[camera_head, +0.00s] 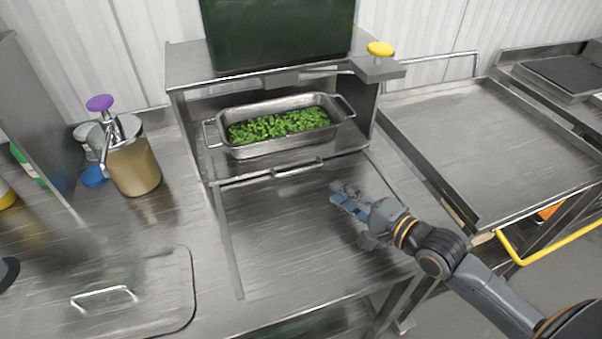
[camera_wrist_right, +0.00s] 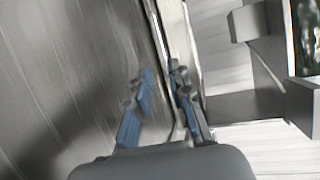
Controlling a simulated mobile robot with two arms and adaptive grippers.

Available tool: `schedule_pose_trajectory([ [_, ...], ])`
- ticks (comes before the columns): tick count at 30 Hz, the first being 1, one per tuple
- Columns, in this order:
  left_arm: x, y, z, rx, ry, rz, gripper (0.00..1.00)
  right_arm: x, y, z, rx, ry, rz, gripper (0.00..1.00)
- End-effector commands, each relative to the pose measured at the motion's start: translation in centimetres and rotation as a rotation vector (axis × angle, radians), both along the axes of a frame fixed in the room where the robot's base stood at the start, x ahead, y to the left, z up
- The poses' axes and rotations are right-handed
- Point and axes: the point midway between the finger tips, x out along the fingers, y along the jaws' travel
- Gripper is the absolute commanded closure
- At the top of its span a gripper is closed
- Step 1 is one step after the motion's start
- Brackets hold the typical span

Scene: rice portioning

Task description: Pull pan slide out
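The pan slide (camera_head: 222,172) sits in the metal housing, with a bar handle (camera_head: 298,168) on its front edge. On it stands a steel pan (camera_head: 262,150) of chopped green food. My right gripper (camera_head: 338,194) is in front of the slide, to the right of and nearer than the handle, apart from it. In the right wrist view, its two blue-padded fingers (camera_wrist_right: 157,80) stand apart with nothing held between them; a metal edge shows beyond them. My left gripper is not in view.
A sauce pump container (camera_head: 134,165) stands left of the housing. A yellow-topped knob (camera_head: 380,48) sits at the housing's upper right. A lid with a handle (camera_head: 103,296) lies at the front left. The counter (camera_head: 290,235) before the slide is clear.

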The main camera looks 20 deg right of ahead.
Motion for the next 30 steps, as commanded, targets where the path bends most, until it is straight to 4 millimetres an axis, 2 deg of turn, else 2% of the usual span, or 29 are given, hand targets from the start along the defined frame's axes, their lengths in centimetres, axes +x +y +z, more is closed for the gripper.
schedule_pose_trajectory([
  [18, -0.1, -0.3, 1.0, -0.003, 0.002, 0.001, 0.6, 9.6, 4.4, -1.8, 0.0, 0.0, 0.0, 0.8],
  [24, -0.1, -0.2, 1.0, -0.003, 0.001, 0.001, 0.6, 11.0, 5.1, -2.1, -0.001, 0.0, 0.001, 0.8],
  [30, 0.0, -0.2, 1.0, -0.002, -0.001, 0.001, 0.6, 11.1, 5.2, -2.2, -0.002, 0.001, 0.001, 0.8],
])
